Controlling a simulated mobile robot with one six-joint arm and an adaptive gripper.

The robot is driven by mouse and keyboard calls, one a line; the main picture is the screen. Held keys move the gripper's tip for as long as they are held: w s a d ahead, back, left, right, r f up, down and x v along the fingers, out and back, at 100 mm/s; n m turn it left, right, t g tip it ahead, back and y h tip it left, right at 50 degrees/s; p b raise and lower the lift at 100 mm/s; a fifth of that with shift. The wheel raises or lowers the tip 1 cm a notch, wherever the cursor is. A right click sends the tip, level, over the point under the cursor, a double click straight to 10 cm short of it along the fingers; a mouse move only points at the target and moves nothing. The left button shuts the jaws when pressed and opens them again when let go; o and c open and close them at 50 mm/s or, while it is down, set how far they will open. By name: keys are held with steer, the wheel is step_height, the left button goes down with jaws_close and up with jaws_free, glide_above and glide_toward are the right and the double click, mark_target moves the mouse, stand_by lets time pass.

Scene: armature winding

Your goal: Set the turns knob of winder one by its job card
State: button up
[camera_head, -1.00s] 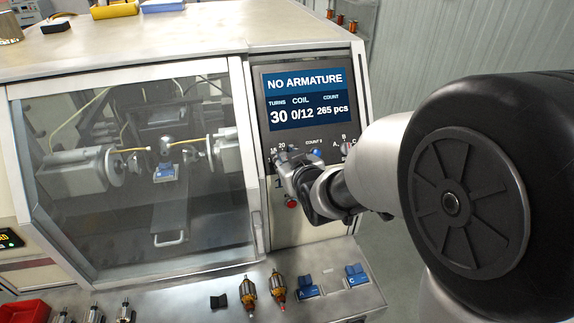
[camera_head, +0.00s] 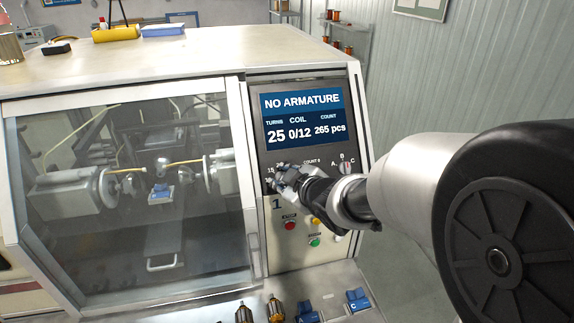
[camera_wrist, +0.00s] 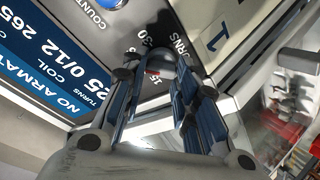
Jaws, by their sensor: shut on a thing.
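Winder one's control panel (camera_head: 308,215), marked 1, faces me. Its screen (camera_head: 303,115) reads NO ARMATURE, turns 25, coil 0/12, count 265 pcs. My gripper (camera_head: 280,177) is at the panel's left side below the screen, shut on the turns knob. I cannot make out a job card.
An A-B-C selector (camera_head: 346,168) sits right of my gripper. A red button (camera_head: 290,226), a yellow button (camera_head: 316,220) and a green button (camera_head: 315,242) lie below. The winder's clear guard (camera_head: 130,200) is at left. Blue blocks and armatures stand on the front ledge.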

stand_by(0.3)
steer(key=o, duration=1.1)
steer(key=shift+c, duration=0.2)
steer(key=v, duration=1.2)
